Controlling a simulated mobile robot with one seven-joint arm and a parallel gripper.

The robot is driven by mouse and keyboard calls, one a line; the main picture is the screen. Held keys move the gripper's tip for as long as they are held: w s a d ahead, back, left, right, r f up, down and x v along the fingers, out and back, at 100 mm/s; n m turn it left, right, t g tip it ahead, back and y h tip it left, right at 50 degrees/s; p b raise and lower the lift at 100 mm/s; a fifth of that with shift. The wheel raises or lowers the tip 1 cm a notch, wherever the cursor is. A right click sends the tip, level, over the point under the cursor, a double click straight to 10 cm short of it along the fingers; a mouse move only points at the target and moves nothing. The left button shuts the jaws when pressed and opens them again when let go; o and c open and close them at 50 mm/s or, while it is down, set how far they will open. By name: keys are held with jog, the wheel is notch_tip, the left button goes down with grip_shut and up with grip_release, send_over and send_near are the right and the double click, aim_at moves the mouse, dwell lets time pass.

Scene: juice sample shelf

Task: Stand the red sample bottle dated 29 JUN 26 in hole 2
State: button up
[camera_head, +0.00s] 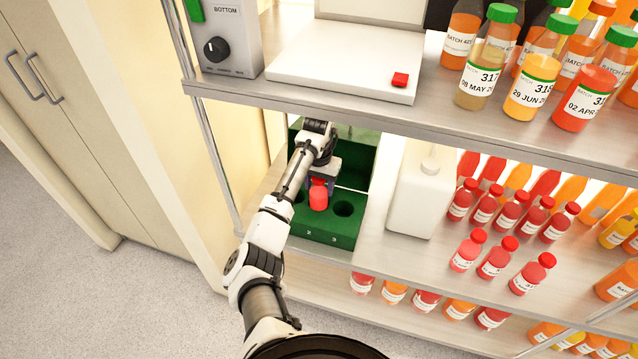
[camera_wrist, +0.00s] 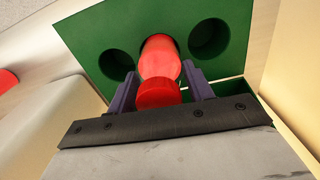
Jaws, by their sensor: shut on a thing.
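My gripper (camera_head: 319,182) is shut on a red bottle (camera_head: 318,197) with a red cap. The bottle also shows between the two fingers in the wrist view (camera_wrist: 159,62), cap toward the camera. It is lined up with the middle hole of the green rack (camera_head: 318,236), between two empty holes (camera_wrist: 117,65) (camera_wrist: 208,38). The number 2 is on the rack's front below the bottle, with 3 to its right. The bottle hides the middle hole, and I cannot tell how far its base is inside. Its date label is not visible.
A white jug (camera_head: 418,192) stands right of the rack. Several small red bottles (camera_head: 496,258) stand farther right on the same shelf. The upper shelf edge (camera_head: 400,134) passes above, carrying a white device (camera_head: 345,60) and large bottles. A side post (camera_head: 213,140) is at the left.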

jog(key=shift+f, duration=0.6)
jog(key=o, duration=1.3)
jog(key=shift+o, duration=0.2)
notch_tip(320, 180, up, 12)
jog(key=shift+r+b, duration=0.1)
jog(key=shift+b, duration=0.4)
jog(key=shift+s, duration=0.1)
